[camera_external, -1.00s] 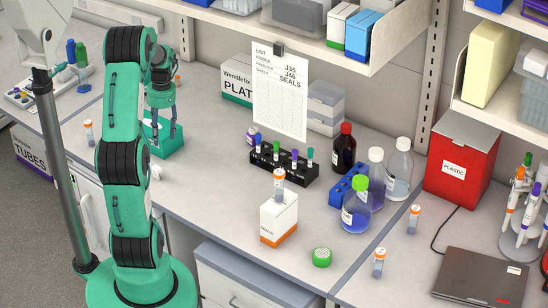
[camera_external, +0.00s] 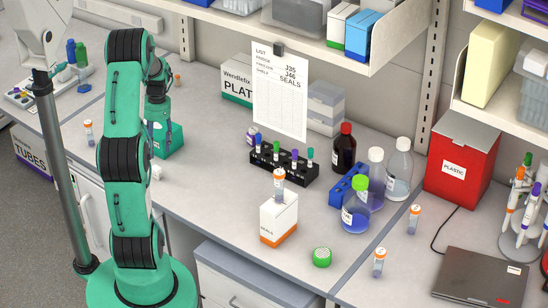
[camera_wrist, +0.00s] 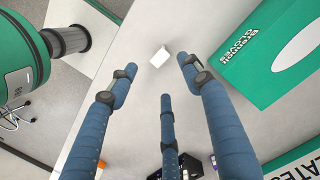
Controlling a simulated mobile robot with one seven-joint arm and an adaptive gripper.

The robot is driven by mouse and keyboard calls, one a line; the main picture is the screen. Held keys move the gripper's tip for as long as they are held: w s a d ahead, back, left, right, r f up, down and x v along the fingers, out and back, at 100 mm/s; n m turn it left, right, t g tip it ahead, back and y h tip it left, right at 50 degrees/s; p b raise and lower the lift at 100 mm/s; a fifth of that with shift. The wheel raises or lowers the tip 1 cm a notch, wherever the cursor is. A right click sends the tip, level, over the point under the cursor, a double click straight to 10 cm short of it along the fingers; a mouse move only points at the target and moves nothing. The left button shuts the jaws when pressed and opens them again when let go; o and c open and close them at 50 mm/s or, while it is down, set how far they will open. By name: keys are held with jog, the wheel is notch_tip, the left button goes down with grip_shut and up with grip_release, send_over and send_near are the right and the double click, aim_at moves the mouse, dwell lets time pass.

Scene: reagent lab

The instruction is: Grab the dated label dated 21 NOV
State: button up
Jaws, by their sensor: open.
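My gripper (camera_wrist: 158,78) has three blue fingers spread apart, with nothing between them in the wrist view. In the external view it hangs over the left bench, its fingers (camera_external: 168,134) partly hidden by my arm.
A green glove box (camera_wrist: 262,50) stands close right of my fingers in the wrist view. A black tube rack (camera_external: 284,165), bottles (camera_external: 357,206) and a green cap (camera_external: 322,257) are on the middle bench. A red bin (camera_external: 462,165) and laptop (camera_external: 480,278) are at right.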

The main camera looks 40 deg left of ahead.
aim_at(160, 167)
jog(key=shift+s+f, duration=0.15)
jog(key=shift+f, duration=1.05)
jog(key=shift+s+f, duration=0.1)
jog(key=shift+f, duration=1.1)
jog(key=shift+f+b, duration=0.1)
jog(key=shift+b, duration=0.2)
jog(key=shift+s+a+f+b, duration=0.15)
jog(key=shift+f+b, duration=0.1)
jog(key=shift+f, duration=1)
jog(key=shift+s+d+f+b, duration=0.15)
jog(key=shift+f+b, duration=0.1)
jog(key=shift+f, duration=0.95)
jog(key=shift+a, duration=0.1)
jog(key=c, duration=0.9)
